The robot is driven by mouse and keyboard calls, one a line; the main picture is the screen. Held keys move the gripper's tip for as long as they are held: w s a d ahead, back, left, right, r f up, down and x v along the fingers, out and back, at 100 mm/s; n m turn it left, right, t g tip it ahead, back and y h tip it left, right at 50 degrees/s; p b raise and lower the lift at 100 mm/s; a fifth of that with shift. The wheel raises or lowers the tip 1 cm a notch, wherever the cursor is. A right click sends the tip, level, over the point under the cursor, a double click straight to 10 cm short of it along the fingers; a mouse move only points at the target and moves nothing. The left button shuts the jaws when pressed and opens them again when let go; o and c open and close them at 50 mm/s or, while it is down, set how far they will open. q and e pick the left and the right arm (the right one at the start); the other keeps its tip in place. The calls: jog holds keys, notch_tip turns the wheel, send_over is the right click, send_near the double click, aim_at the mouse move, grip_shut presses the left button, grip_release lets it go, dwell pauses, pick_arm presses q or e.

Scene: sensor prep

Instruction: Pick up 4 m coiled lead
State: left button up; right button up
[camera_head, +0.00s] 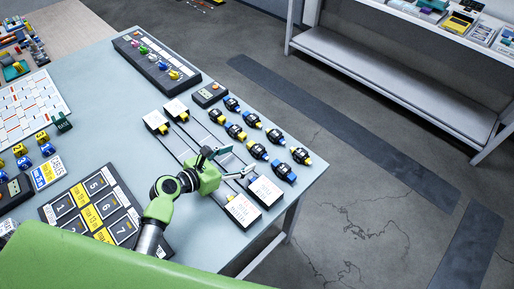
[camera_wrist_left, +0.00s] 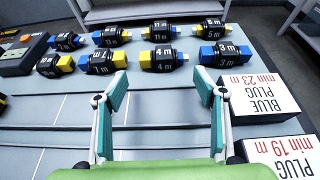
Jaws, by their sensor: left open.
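The 4 m coiled lead (camera_head: 257,150) is a black coil with yellow plug ends, in the lead row nearer my left gripper on the table. My left gripper (camera_head: 234,163) is open and empty over the dark rails. In the wrist view its teal fingers (camera_wrist_left: 163,90) are spread, with the 4 m lead beyond the gap and apart from them. My right gripper is not in view.
More leads (camera_head: 274,136) lie in a row behind. White cards reading "BLUE PLUG min 23 m" (camera_wrist_left: 262,95) and "PLUG min 19 m" (camera_wrist_left: 290,155) sit at the right. A numbered board (camera_head: 95,207) and a dark strip with coloured plugs (camera_head: 155,62) lie on the table.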

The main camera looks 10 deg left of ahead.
aim_at(253, 151)
pick_arm(q)
jog(key=x, duration=0.3)
jog(key=shift+w+d+f, duration=0.2)
jog(key=shift+w+d, duration=0.05)
jog(key=shift+w, duration=0.15)
jog(key=shift+w+d, duration=0.25)
jog(key=shift+w, duration=0.05)
jog(key=x, duration=0.4)
jog(key=shift+d, duration=0.15)
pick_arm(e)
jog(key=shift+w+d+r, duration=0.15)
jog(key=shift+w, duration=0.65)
pick_arm(q)
jog(key=shift+c, duration=0.4)
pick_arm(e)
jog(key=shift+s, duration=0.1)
pick_arm(q)
jog(key=c, duration=0.8)
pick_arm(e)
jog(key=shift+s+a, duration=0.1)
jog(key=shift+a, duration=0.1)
